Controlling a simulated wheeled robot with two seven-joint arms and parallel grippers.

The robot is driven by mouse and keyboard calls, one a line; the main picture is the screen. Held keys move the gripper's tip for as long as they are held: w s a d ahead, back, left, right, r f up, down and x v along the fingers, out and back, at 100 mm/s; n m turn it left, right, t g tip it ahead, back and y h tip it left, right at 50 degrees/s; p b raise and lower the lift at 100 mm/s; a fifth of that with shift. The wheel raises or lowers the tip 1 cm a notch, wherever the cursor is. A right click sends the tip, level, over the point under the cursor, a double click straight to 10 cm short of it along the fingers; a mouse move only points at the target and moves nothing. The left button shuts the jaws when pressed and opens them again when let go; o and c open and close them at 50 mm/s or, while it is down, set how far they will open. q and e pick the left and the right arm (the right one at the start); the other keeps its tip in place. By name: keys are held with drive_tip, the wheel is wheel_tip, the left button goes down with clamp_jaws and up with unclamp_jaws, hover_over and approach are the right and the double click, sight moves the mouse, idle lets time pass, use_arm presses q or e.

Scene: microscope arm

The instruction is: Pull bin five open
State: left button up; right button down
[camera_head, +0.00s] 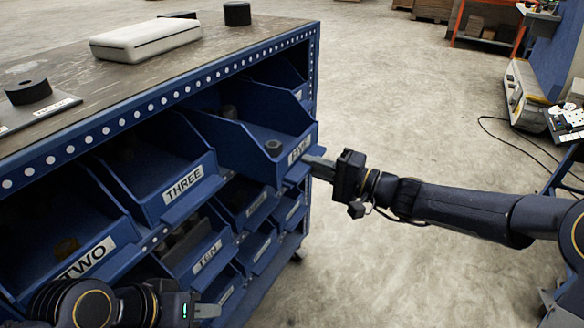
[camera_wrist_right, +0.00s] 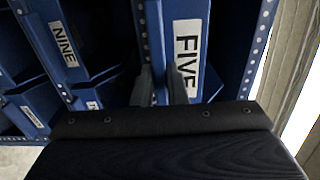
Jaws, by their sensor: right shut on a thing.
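Bin five (camera_head: 240,143) is a blue bin with a white FIVE label in the top row of the blue cart. Its front sticks out from the shelf opening, and dark round parts show inside it. My right gripper (camera_head: 314,164) is at the lower front edge of bin five, shut on it. In the right wrist view the two fingers (camera_wrist_right: 163,86) straddle the bin's front edge beside the FIVE label (camera_wrist_right: 187,55). My left gripper (camera_head: 205,311) is low at the bottom left, in front of the lower bins, apart from bin five. Its jaw opening is unclear.
Bin three (camera_head: 185,183) and bin two (camera_head: 85,260) sit to the left in the same row, with bin ten (camera_head: 205,255) and others below. A white box (camera_head: 146,39) and black cylinders stand on the cart top (camera_head: 60,65).

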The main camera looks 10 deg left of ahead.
drive_tip(key=shift+b+v, duration=0.35)
drive_tip(key=shift+v, duration=1.15)
drive_tip(key=c, duration=1.4)
unclamp_jaws()
drive_tip(key=shift+c, duration=0.2)
drive_tip(key=shift+d, duration=0.1)
drive_tip(key=v, duration=0.7)
drive_tip(key=shift+d+p, duration=0.3)
drive_tip(key=shift+p, duration=0.05)
drive_tip(key=shift+s, duration=0.1)
